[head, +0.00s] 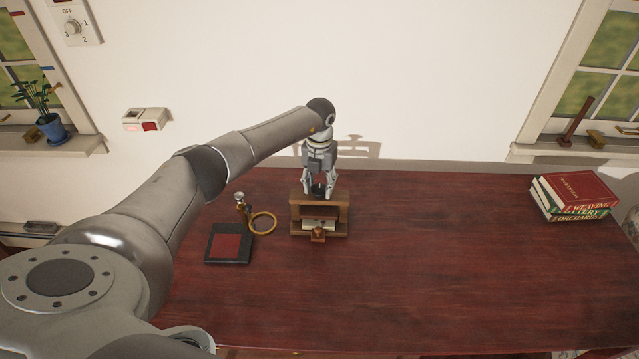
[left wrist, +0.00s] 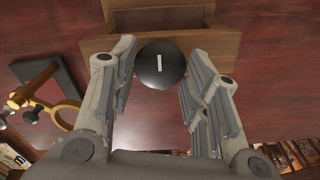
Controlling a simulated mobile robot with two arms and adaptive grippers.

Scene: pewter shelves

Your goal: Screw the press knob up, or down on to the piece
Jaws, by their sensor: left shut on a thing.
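The wooden press (head: 341,214) stands on the dark red table, a little left of the middle of the head view. A pale flat piece (head: 313,224) lies low inside its frame. The press knob (left wrist: 160,64) is round and black with a short white mark on top, which stands nearly upright in the left wrist view. My right gripper is not in view.
A black pad with a red face (head: 228,246), a brass ring (head: 263,222) and a small metal-topped thing (head: 240,202) lie left of the press. A small brown thing (head: 319,235) is at its front. Books (head: 574,195) lie far right; the table between is clear.

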